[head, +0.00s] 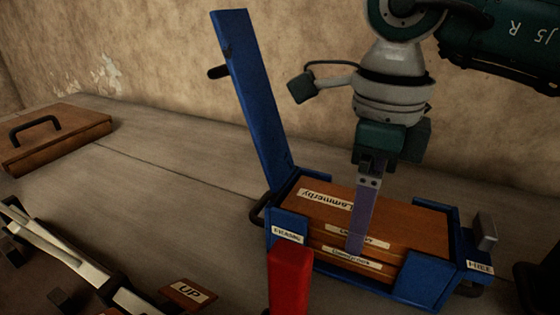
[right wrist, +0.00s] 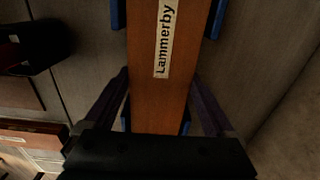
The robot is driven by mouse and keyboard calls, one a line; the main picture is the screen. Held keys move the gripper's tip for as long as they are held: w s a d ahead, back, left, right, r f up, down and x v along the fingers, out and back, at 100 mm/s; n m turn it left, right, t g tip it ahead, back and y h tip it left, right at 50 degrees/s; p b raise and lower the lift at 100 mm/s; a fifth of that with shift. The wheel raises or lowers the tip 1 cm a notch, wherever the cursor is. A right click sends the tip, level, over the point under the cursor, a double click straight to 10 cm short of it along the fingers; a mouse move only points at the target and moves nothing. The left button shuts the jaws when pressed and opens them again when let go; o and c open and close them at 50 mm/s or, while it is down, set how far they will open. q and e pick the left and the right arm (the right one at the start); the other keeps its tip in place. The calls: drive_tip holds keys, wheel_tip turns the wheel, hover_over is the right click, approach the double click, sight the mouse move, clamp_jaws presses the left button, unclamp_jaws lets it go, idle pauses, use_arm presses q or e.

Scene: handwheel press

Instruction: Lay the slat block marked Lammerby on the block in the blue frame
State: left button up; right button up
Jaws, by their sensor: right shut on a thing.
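The slat block marked Lammerby (head: 415,220) is brown wood with a white label on its top face; it also shows in the right wrist view (right wrist: 150,95). It lies level inside the blue frame (head: 428,280), above a second brown block (head: 392,272) with its own front label, too small to read surely. No clear gap shows between the two blocks. My right gripper (head: 372,215) comes from above, shut across the Lammerby block. One finger lies against its near face and reaches down past the seam; the far finger is hidden in the head view. My left gripper is not in view.
The frame's blue lid (head: 255,105) stands open at the left. A red post (head: 290,280) stands in front, a grey latch (head: 486,232) at the right end. A handled wooden box (head: 60,135), a metal bar assembly (head: 60,250) and an UP block (head: 187,295) lie left.

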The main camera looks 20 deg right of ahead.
idle(0.3)
drive_tip(key=o, duration=1.3)
drive_tip(key=shift+o, duration=0.2)
use_arm(q)
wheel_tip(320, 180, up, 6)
drive_tip(key=p, duration=0.5)
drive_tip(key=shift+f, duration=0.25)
use_arm(e)
wheel_tip(320, 180, up, 7)
drive_tip(key=shift+r, duration=0.1)
